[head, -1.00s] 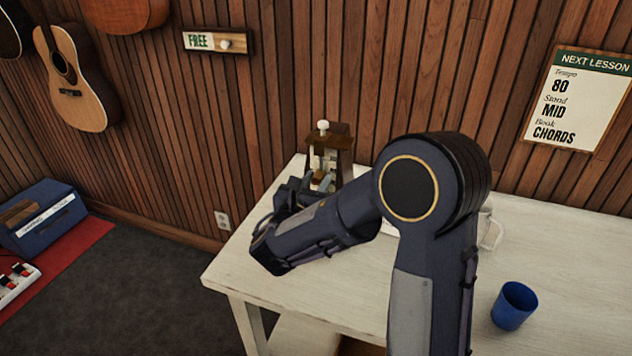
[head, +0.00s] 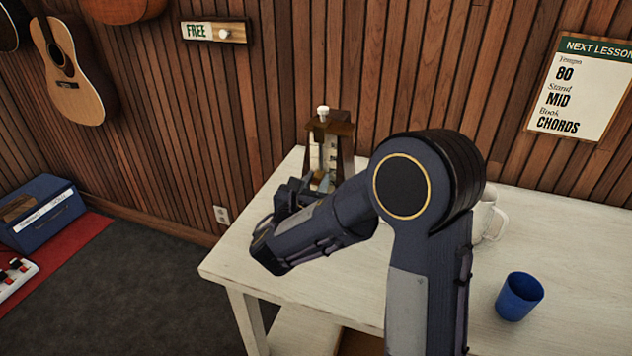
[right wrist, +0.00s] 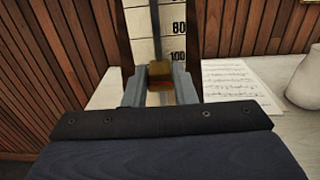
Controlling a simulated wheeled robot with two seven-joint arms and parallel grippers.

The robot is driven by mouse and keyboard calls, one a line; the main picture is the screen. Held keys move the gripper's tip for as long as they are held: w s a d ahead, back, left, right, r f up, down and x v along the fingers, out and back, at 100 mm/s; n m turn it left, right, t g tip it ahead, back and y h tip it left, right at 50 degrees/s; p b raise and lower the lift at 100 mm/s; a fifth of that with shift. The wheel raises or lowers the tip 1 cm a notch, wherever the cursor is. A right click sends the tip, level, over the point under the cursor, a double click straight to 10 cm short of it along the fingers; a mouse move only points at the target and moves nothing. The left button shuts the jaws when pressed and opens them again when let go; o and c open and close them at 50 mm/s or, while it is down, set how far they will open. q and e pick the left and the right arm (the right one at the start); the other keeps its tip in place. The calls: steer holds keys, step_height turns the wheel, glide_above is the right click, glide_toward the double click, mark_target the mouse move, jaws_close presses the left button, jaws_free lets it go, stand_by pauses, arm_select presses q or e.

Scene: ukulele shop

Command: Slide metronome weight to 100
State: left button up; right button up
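The metronome (head: 345,165) stands upright at the back left of the white table, with a wooden body and a white knob on top. In the right wrist view its pale scale (right wrist: 142,35) shows the marks 80 and 100, with a dark rod in front. The brass-coloured weight (right wrist: 160,70) sits on the rod, its top about level with the 100 mark in that view. My right gripper (right wrist: 161,82) has its two grey fingers on either side of the weight, seemingly touching it. In the head view this gripper (head: 316,188) is at the metronome's front, partly hidden. My left gripper is not in view.
A blue cup (head: 518,297) and a white mug (head: 488,222) stand on the table (head: 590,250). A music sheet (right wrist: 240,90) lies beside the metronome. The wall board (head: 578,95) reads Tempo 80, Mid, Chords. The table's front left is clear.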

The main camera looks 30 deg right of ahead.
steer(key=o, duration=0.4)
steer(key=v, duration=0.8)
steer(key=shift+d, duration=0.1)
steer(key=s+d+f+m+g+y+p, duration=0.1)
steer(key=s+d+f+m+g+y, duration=0.15)
steer(key=s+m, duration=0.3)
steer(key=s+d+f+m+g+y+p, duration=0.1)
steer(key=s+d+m+g+y, duration=0.1)
steer(key=s+d+m+g, duration=0.3)
steer(key=s+d+f+m+g+y+p, duration=0.1)
steer(key=s+m+g+y, duration=0.15)
steer(key=s, duration=0.45)
steer(key=s+a+r+m+t+y+p, duration=0.1)
steer(key=s+a+r+m+t+y, duration=0.1)
steer(key=a+m+y, duration=0.3)
steer(key=s+a+r+m+t+y+p, duration=0.2)
steer(key=s+a+r+m+y, duration=0.1)
steer(key=a+m, duration=0.5)
steer(key=s+m+y, duration=0.1)
steer(key=y, duration=0.1)
steer(key=shift+a+m+y, duration=0.3)
steer(key=shift+m, duration=0.1)
